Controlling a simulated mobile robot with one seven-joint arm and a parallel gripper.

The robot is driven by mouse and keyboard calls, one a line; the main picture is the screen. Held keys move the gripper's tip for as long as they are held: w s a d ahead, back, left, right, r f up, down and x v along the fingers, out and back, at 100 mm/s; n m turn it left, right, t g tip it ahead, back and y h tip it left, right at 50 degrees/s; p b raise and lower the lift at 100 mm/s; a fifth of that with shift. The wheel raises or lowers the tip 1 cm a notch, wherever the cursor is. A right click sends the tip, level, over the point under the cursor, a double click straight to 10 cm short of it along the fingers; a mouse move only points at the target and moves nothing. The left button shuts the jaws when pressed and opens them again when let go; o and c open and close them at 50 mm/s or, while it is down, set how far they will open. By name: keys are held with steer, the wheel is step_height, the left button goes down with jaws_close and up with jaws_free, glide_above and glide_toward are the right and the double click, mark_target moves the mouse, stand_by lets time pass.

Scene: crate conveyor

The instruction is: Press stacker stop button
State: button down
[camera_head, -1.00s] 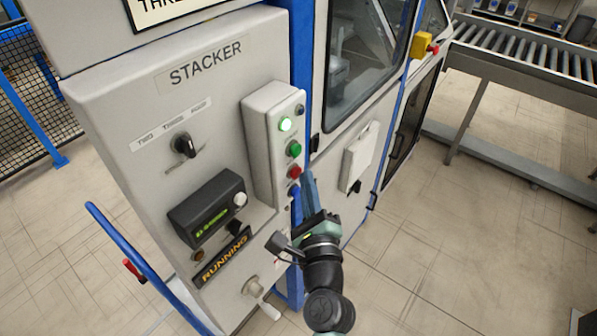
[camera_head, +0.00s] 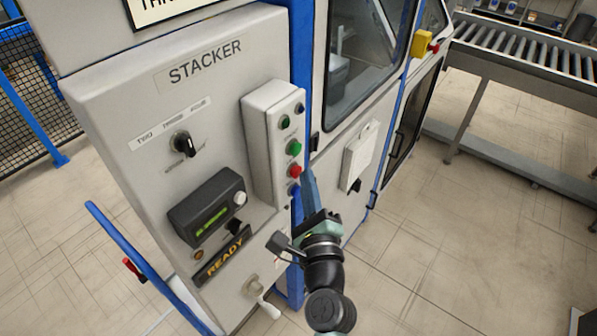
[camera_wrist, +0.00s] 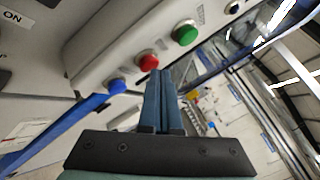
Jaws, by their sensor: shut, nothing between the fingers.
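The stacker panel (camera_head: 105,110) carries a button box (camera_head: 258,140) on its right side. The red button (camera_head: 295,170) sits below the green button (camera_head: 294,147) and above the blue button (camera_head: 293,189). My gripper (camera_head: 309,170) is shut and empty, its fingertips just to the right of the red button. In the wrist view, the fingertips (camera_wrist: 161,72) point at the red button (camera_wrist: 147,60), close to it; I cannot tell whether they touch. The green lamp (camera_head: 285,122) at the top of the box is dark.
A rotary selector (camera_head: 184,143) and a small display (camera_head: 207,208) are on the panel. A crank handle (camera_head: 263,297) sticks out low. A blue rail (camera_head: 150,268) stands at left. A roller conveyor (camera_head: 530,55) is at the right. The floor at right is clear.

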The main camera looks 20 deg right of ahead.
steer(key=shift+s+d, duration=0.25)
steer(key=shift+s, duration=0.15)
steer(key=s+d+b, duration=0.1)
steer(key=s, duration=0.1)
steer(key=s+d+b, duration=0.1)
steer(key=s+d, duration=0.1)
steer(key=shift+d, duration=0.1)
stand_by(0.4)
stand_by(0.6)
